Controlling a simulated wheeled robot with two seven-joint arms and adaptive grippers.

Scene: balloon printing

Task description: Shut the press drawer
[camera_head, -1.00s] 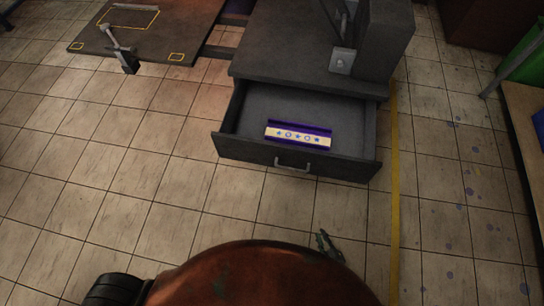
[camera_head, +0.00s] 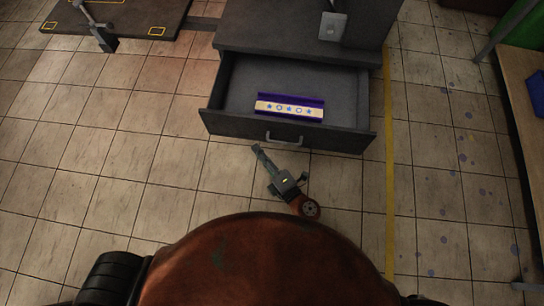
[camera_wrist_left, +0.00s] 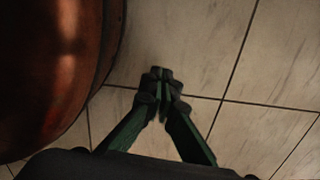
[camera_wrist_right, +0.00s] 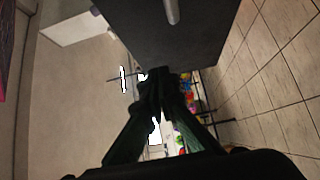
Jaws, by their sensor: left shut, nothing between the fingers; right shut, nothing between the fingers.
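The press drawer (camera_head: 240,129) is pulled out from the dark press cabinet (camera_head: 300,47). Its bar handle (camera_head: 284,141) is on the front. A purple and cream patterned piece (camera_head: 290,107) lies inside. My right gripper (camera_head: 257,149) is shut and empty, just in front of the drawer face, a little left of the handle. In the right wrist view its fingertips (camera_wrist_right: 157,72) are at the lower edge of a dark panel with a handle (camera_wrist_right: 171,12); contact cannot be told. My left gripper (camera_wrist_left: 161,73) is shut and empty above the floor tiles, beside my body.
A dark platform with yellow markings (camera_head: 130,18) is at the upper left. A yellow floor line (camera_head: 389,170) runs right of the drawer. A wooden table (camera_head: 525,85) stands at the right edge. Tiled floor around the drawer front is clear.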

